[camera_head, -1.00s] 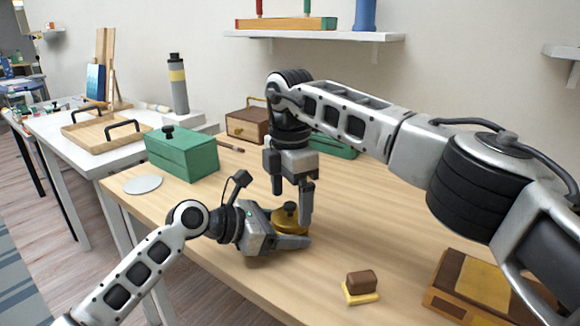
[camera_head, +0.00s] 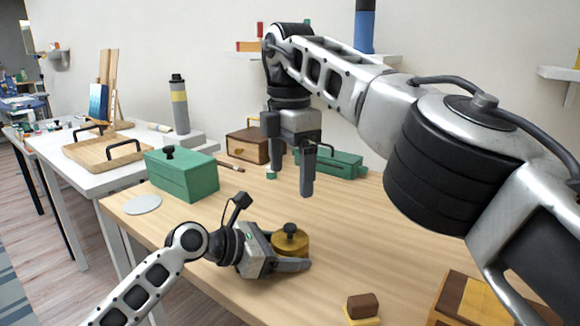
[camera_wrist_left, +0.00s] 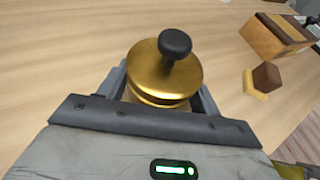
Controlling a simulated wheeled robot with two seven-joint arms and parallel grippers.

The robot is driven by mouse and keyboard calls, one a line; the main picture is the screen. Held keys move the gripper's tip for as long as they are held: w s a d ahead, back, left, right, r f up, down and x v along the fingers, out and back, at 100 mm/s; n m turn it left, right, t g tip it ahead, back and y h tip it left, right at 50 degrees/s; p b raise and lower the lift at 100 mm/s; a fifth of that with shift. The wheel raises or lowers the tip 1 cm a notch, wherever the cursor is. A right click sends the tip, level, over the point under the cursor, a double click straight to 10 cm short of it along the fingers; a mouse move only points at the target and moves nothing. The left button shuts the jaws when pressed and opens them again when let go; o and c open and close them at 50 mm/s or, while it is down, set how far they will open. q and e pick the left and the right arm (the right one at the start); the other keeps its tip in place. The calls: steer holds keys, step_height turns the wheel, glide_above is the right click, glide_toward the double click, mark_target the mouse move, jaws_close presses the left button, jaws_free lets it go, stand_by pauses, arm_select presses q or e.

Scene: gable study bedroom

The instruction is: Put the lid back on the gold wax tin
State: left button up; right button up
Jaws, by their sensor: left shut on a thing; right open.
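The gold wax tin (camera_head: 301,251) stands on the wooden table, held between the fingers of my left gripper (camera_head: 287,256). Its gold lid (camera_head: 289,236) with a black knob sits on top of it. In the left wrist view the lid (camera_wrist_left: 160,72) lies over the tin body (camera_wrist_left: 155,99), and a thin seam shows between them; I cannot tell if it is fully seated. My left gripper's fingers (camera_wrist_left: 160,85) flank the tin in that view. My right gripper (camera_head: 288,172) is open and empty, above and behind the tin, pointing down.
A green box (camera_head: 182,176) and a pale disc (camera_head: 143,204) are at the table's left. A brown chest (camera_head: 248,146) and a green case (camera_head: 340,163) stand at the back. A brown block on a yellow base (camera_head: 362,306) and a wooden box (camera_head: 462,303) are at front right.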

arm_select(q)
steer(key=o, duration=1.5)
steer(key=shift+c, duration=0.2)
steer(key=shift+a, duration=0.1)
steer(key=p+v, duration=0.1)
steer(key=v, duration=1.5)
steer(key=shift+s+f, duration=0.1)
